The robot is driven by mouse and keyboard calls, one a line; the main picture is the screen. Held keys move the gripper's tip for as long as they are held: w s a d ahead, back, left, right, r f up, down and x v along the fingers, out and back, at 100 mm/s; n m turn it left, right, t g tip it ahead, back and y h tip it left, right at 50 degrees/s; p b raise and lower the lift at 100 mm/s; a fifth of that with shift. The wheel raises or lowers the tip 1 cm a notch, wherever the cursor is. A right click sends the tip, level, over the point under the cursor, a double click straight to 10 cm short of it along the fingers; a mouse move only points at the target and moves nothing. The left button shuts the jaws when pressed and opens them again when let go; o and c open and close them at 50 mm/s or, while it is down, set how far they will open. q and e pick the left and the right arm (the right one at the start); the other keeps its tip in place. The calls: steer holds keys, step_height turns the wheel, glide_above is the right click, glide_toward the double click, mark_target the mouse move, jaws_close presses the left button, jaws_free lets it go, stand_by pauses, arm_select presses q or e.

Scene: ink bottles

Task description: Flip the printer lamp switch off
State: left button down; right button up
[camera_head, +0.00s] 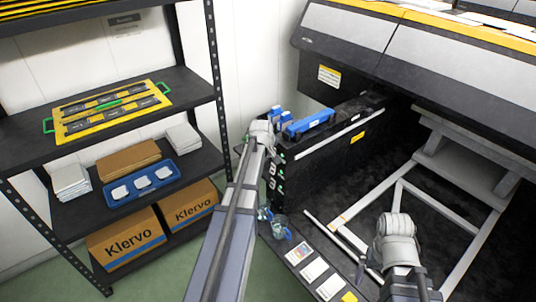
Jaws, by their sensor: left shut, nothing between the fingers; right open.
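The black printer side cabinet (325,155) stands in the middle. Its narrow front face carries a column of small white-and-green switches or indicators (273,170); I cannot tell which is the lamp switch or how it is set. My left arm reaches up from the bottom, and its end with my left gripper (269,142) is at the upper part of this face. The gripper is shut and empty; its tips are small and partly hidden, so contact is unclear. My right gripper (365,268) is low at the right, open and empty, away from the switches.
Blue parts (308,123) lie on the cabinet top. Bluish small containers (279,228) and label cards (313,270) are on a low dark ledge. A shelf rack (218,80) with boxes (125,238) stands at left. The large printer (400,50) overhangs the right.

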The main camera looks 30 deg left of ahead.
arm_select(q)
steer(key=shift+w+f+t+b, duration=0.15)
steer(key=shift+t+b, duration=0.15)
steer(key=shift+b, duration=0.05)
steer(key=shift+r+p, duration=0.85)
